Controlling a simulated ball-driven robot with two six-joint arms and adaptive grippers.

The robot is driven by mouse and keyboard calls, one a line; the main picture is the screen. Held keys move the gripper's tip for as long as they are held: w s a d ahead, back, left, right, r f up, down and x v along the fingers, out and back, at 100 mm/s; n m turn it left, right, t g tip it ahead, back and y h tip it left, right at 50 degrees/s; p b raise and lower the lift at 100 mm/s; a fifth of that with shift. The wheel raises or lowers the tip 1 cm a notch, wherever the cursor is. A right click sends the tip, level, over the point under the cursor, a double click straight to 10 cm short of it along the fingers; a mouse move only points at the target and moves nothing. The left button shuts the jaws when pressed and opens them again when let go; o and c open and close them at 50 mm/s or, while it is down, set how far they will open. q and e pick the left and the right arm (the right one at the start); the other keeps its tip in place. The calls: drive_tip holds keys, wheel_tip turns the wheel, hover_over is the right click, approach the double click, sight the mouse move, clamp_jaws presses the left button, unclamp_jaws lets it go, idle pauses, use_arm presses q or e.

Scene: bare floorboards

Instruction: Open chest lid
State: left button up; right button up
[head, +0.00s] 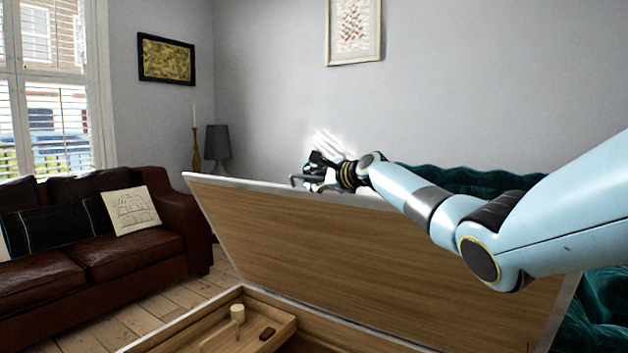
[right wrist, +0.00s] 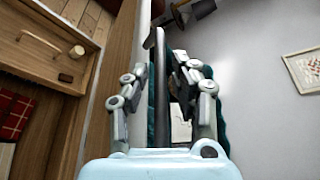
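The chest lid (head: 380,255) is raised and tilted back, its wooden inner face towards me. My right gripper (head: 318,178) is at the lid's top edge, partly hidden behind it in the head view. In the right wrist view, the fingers of my right gripper (right wrist: 160,85) stand apart. A dark grey bar (right wrist: 160,60), perhaps a handle, runs between them with gaps on both sides. The lid (right wrist: 125,50) shows beside the left finger; contact is unclear. The open chest (head: 345,336) is below. My left gripper is not in view.
A wooden tray (head: 215,335) in the chest holds a cream cylinder (head: 238,313) and a small brown block (head: 267,333). A brown leather sofa (head: 100,255) stands left. A teal tufted seat (head: 470,180) is behind the lid. Bare floorboards (head: 140,318) lie between sofa and chest.

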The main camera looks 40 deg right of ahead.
drive_tip(key=shift+o, duration=0.3)
drive_tip(key=s+r, duration=0.2)
drive_tip(key=s, duration=0.9)
drive_tip(key=shift+s+r, duration=0.15)
drive_tip(key=shift+s, duration=0.2)
